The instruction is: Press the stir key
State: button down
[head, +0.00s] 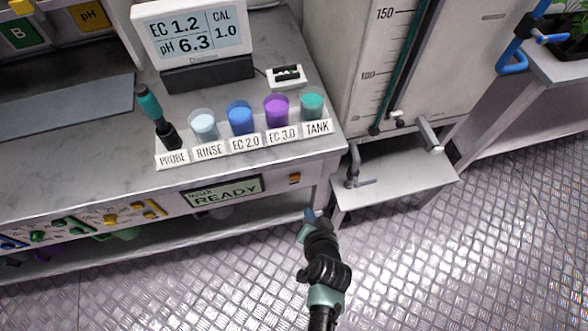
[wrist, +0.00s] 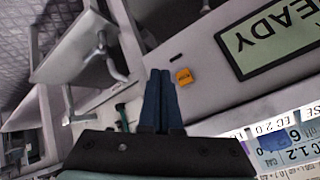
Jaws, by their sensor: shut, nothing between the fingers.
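A small orange key (head: 294,178) sits on the bench's front face, right of the READY display (head: 222,193); any lettering on it is too small to read. In the wrist view the orange key (wrist: 184,77) is just right of the fingertips, and part of the READY display (wrist: 270,38) shows upside down. My gripper (head: 310,214) is shut and empty, below and slightly right of the key in the head view. Its two dark blue fingers (wrist: 160,76) lie together in the wrist view. They look apart from the key, but the exact gap cannot be told.
On the bench top (head: 75,160) stand a probe (head: 150,105), several labelled cups and a meter (head: 193,32). Coloured valves (head: 110,219) line the front at left. A small side shelf (head: 400,180) with a tap (head: 430,135) above it juts out at right. The floor (head: 430,270) in front is open.

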aim_at(295, 177)
jog(key=shift+s+f, duration=0.65)
jog(key=shift+f, duration=0.15)
jog(key=w+a+b, duration=0.2)
jog(key=w, duration=0.6)
jog(key=shift+w+a, duration=0.25)
jog(key=shift+a, duration=0.15)
dwell(1.4)
jog(key=shift+w+a+b, duration=0.15)
jog(key=shift+w+b, duration=0.2)
jog(key=shift+w+a, duration=0.15)
jog(key=shift+w, duration=0.3)
dwell(0.6)
dwell(0.4)
jog(key=shift+s+d, duration=0.3)
jog(key=shift+s, duration=0.55)
